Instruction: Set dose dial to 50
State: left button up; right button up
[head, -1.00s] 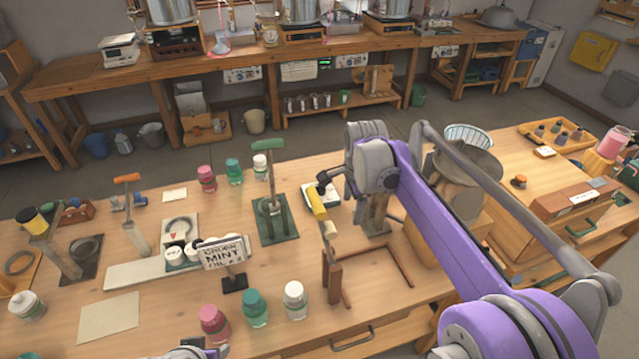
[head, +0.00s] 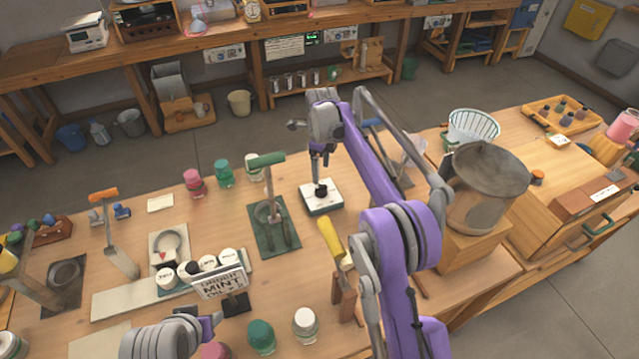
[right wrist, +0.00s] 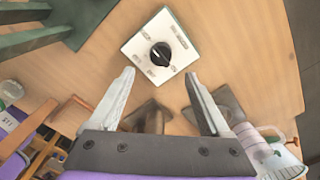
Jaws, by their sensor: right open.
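The dose dial is a white square plate (head: 319,205) with a black round knob (head: 321,190), standing flat on the table right of the green press. In the right wrist view the knob (right wrist: 160,54) lies just beyond the fingertips, centred between them, with small labels around it too small to read. A pale mark shows on the knob, but its setting cannot be read. My right gripper (head: 318,172) is above the dial; its jaws (right wrist: 160,76) are open and empty, apart from the knob. My left gripper (head: 208,326) is partly in view at the bottom, its jaws unclear.
A green-handled press (head: 268,220) stands close left of the dial. A yellow-handled tool (head: 331,240) stands in front of it. A mint sign (head: 219,284) and jars are nearer left. A metal pot (head: 478,190) stands on a wooden block to the right.

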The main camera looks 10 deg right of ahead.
aim_at(321, 187)
notch_tip(321, 187, down, 8)
jog(key=shift+w+f, duration=0.1)
jog(key=shift+f, duration=0.15)
pick_arm(q)
jog(key=shift+f, duration=0.3)
pick_arm(e)
grip_shut()
